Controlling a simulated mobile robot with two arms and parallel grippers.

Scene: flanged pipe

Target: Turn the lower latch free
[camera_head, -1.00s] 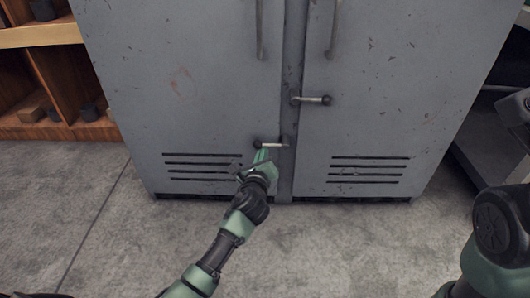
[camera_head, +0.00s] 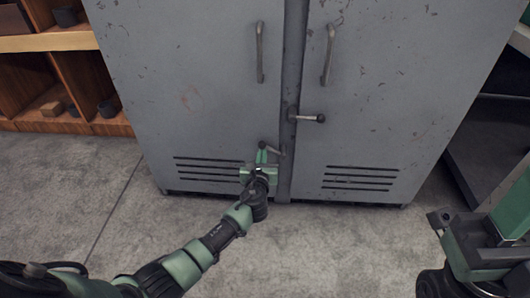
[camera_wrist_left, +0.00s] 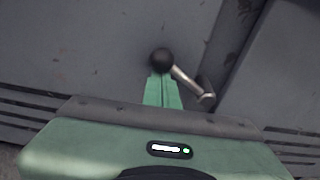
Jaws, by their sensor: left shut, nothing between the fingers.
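The lower latch (camera_head: 272,149) is a short metal lever with a black ball knob, at the seam between the grey cabinet doors. It tilts, with its ball end up and left of its pivot. In the left wrist view the lever (camera_wrist_left: 187,82) slants from the knob at upper left to its pivot at lower right. My left gripper (camera_head: 262,155) is shut and empty, its fingertips just under the knob. In the wrist view its green fingers (camera_wrist_left: 162,88) end against or very close to the ball; contact is unclear. My right gripper's fingers are not visible.
The upper latch (camera_head: 308,118) lies level across the seam on the right door. Two vertical door handles (camera_head: 260,52) are above. A wooden shelf (camera_head: 85,85) stands at left. Part of my right arm is at the lower right. The concrete floor in front is open.

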